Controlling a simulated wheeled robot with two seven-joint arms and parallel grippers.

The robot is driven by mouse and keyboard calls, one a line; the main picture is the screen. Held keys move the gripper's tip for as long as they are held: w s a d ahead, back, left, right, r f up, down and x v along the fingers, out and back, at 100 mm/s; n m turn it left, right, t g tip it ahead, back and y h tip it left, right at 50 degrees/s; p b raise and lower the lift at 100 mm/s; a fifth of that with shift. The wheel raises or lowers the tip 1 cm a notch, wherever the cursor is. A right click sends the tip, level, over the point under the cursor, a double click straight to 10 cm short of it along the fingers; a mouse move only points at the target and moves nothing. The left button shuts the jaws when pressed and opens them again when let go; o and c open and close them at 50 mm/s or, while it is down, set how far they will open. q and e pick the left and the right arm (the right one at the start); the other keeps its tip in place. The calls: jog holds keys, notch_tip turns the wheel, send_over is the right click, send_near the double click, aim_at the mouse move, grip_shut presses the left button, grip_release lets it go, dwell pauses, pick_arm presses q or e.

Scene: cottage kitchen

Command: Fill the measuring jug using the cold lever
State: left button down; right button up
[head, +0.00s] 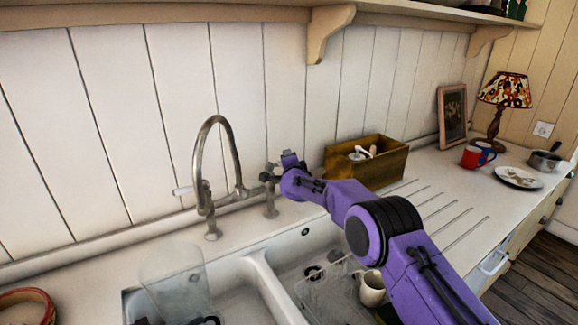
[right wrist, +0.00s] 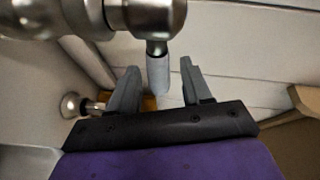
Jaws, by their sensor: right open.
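The measuring jug (head: 175,278) is clear and stands in the left sink basin, below and left of the spout; its lower part is cut off by the picture edge. The tap (head: 228,150) has a tall curved metal spout. A white-handled lever (head: 183,190) shows on its left side. My right gripper (head: 272,172) is at the tap's right side. In the right wrist view, my right gripper (right wrist: 160,88) is open, with a white lever handle (right wrist: 158,72) in the gap between its fingers; whether they touch it is unclear. My left gripper is not seen.
The right basin (head: 285,255) holds a wire rack and a cream mug (head: 371,288). A wooden box (head: 380,163) stands behind the ridged drainer. A red mug (head: 470,157), plate (head: 518,178) and lamp (head: 505,92) are farther right. A red bowl (head: 27,303) is at lower left.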

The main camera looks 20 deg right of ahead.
grip_shut()
jog(key=shift+s, duration=0.1)
jog(key=shift+s+a+r+m+g+h, duration=0.1)
jog(key=shift+s+m+g+h, duration=0.75)
jog(key=shift+m+h, duration=0.55)
jog(key=shift+s+a+f+m+g+h, duration=0.15)
jog(key=shift+s+m+g+h, duration=0.5)
jog(key=shift+m+g+h, duration=0.7)
jog(key=shift+s+a+r+m+g+h, duration=0.15)
jog(key=shift+s+m+g+h, duration=0.7)
jog(key=shift+h, duration=0.9)
grip_release()
jog(key=shift+d, duration=0.1)
